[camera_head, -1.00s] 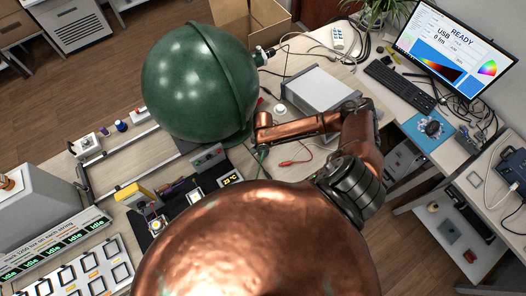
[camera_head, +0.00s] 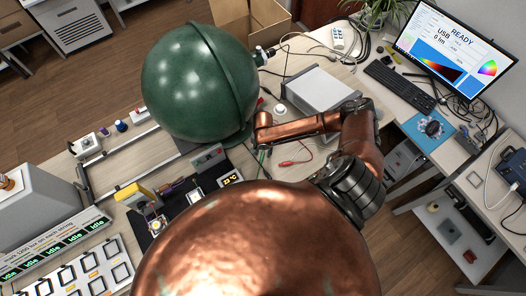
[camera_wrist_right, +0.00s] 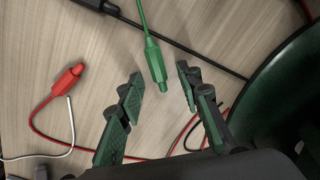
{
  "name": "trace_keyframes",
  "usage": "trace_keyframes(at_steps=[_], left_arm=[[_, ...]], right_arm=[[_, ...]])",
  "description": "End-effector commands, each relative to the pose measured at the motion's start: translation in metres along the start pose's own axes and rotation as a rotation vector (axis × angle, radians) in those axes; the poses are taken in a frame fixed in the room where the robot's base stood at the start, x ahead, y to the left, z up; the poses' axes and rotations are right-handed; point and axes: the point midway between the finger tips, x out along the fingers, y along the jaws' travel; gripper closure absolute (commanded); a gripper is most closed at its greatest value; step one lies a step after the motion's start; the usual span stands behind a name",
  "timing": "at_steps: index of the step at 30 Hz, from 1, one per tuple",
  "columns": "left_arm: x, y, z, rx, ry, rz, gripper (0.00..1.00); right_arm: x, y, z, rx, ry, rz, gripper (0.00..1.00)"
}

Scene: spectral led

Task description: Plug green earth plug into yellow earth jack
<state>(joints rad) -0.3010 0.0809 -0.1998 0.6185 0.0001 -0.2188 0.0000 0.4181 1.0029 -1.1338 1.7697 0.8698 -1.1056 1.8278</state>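My right gripper (camera_wrist_right: 159,76) is open, with one green-padded finger on each side of the plug. Gaps show between the plug and both fingers. In the head view my right gripper (camera_head: 261,153) is low beside the big green sphere and shows only small. I cannot make out a yellow earth jack in either view. My left gripper is not in view.
The green sphere (camera_head: 190,85) stands close left of my right gripper. A red plug (camera_wrist_right: 68,80) with its lead lies on the wooden table, and a black cable (camera_wrist_right: 190,48) crosses behind the green plug. A grey box (camera_head: 318,90) stands further right. My copper body hides the front.

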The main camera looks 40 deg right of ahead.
Motion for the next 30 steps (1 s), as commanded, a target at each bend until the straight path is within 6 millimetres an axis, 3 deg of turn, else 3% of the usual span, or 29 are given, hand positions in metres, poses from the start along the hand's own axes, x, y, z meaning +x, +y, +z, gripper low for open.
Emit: trace_keyframes(at_steps=[5, 18, 24, 30], left_arm=[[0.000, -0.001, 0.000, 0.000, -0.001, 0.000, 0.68], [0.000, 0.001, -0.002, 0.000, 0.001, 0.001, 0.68], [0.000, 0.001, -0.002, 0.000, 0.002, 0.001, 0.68], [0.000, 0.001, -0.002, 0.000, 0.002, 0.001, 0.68]], right_arm=[[-0.015, -0.001, -0.001, 0.000, 0.000, -0.002, 0.68], [-0.100, 0.000, -0.001, 0.000, 0.001, -0.002, 0.68], [-0.117, 0.000, -0.001, 0.000, 0.000, 0.000, 0.68], [-0.120, 0.000, -0.001, 0.000, 0.000, 0.000, 0.68]])
